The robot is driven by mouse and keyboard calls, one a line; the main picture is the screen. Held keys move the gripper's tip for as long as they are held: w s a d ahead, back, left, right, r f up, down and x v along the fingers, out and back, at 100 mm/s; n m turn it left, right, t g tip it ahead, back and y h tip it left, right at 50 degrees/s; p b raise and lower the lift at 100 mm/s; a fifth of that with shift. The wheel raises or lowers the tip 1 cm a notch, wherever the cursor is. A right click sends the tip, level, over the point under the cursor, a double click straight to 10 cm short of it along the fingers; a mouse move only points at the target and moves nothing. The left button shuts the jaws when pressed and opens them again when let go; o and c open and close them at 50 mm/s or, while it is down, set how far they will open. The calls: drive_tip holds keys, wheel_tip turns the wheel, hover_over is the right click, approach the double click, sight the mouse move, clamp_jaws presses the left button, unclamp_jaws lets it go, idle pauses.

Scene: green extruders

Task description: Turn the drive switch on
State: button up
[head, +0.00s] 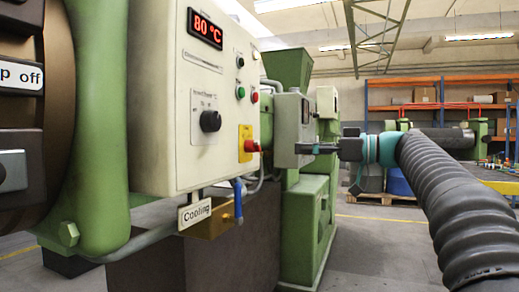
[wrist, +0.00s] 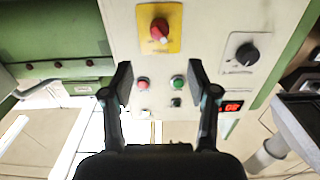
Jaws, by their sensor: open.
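The cream control panel (head: 160,100) carries a black rotary knob (head: 210,121), a green button (head: 240,92), a red button (head: 254,97), a small black switch (head: 240,61) and a red knob on a yellow plate (head: 247,144). I cannot read which one is the drive switch. The wrist view shows the panel upside down, with the red knob (wrist: 159,30), black knob (wrist: 247,54), red button (wrist: 144,84), green button (wrist: 179,82) and black switch (wrist: 176,101). My gripper (wrist: 160,84) is open and empty. Its fingers frame both buttons in that view, apart from the panel.
A red display (head: 205,28) reads 80 °C. A "Cooling" sign (head: 194,213) hangs below the panel by a blue-handled valve (head: 238,196). A smaller grey box (head: 293,125) stands behind my gripper. Orange shelves (head: 430,90) are far back.

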sight(258, 150)
drive_tip(key=p+x, duration=0.1)
drive_tip(key=x, duration=1.1)
drive_tip(key=shift+w+a+f, duration=0.1)
drive_tip(key=shift+a, duration=0.2)
